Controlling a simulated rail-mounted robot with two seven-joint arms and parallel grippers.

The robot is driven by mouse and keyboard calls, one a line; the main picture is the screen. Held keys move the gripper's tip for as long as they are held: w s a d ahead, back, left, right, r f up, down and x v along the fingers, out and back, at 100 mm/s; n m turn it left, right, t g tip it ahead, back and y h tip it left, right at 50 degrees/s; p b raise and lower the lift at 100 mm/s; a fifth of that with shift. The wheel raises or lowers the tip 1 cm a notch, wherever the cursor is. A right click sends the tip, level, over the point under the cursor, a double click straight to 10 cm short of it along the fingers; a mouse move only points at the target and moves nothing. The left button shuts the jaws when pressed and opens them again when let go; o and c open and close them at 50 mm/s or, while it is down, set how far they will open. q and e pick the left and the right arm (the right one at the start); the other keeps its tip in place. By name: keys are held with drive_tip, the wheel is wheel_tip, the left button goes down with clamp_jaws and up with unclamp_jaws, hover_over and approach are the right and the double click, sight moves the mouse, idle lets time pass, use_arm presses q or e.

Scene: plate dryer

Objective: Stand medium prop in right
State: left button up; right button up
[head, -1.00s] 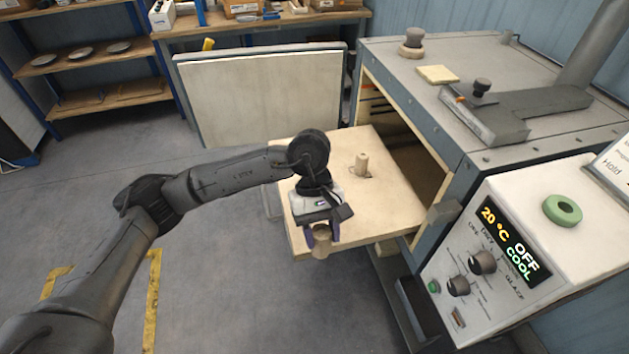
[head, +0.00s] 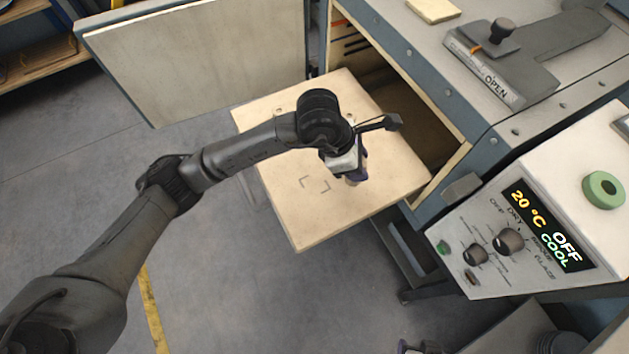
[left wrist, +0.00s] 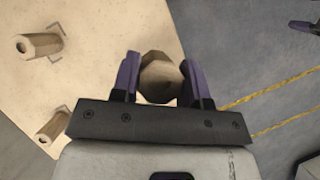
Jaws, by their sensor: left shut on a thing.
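My left gripper (head: 354,177) is above the pulled-out pale board (head: 310,225). In the left wrist view its purple fingers (left wrist: 160,82) are shut on a tan faceted prop (left wrist: 160,72), seen end-on. In the head view the gripper mostly hides this prop. The wrist view shows two more props standing on the board at corner marks: an upper prop (left wrist: 38,45) and a lower prop (left wrist: 52,128). In the head view an empty corner-marked spot (head: 315,184) lies left of the gripper. A small part of my right gripper (head: 408,347) shows at the bottom edge; its jaws are unclear.
The dryer's open chamber (head: 415,120) is behind and right of the board. Its pale door (head: 200,55) stands open at upper left. The control panel (head: 530,220) is at right, with a green ring (head: 604,189) on top. Clear floor (head: 215,270) lies at lower left.

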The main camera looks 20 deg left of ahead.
use_arm(q)
drive_tip(key=shift+w+d+n+t, duration=0.15)
drive_tip(key=shift+d+n+t, duration=0.15)
drive_tip(key=shift+d+n, duration=0.5)
drive_tip(key=shift+a+f+b, duration=0.85)
drive_tip(key=shift+a+f, duration=4.6)
drive_tip(key=shift+a, duration=0.15)
drive_tip(key=shift+f, duration=0.15)
drive_tip(key=o, duration=1)
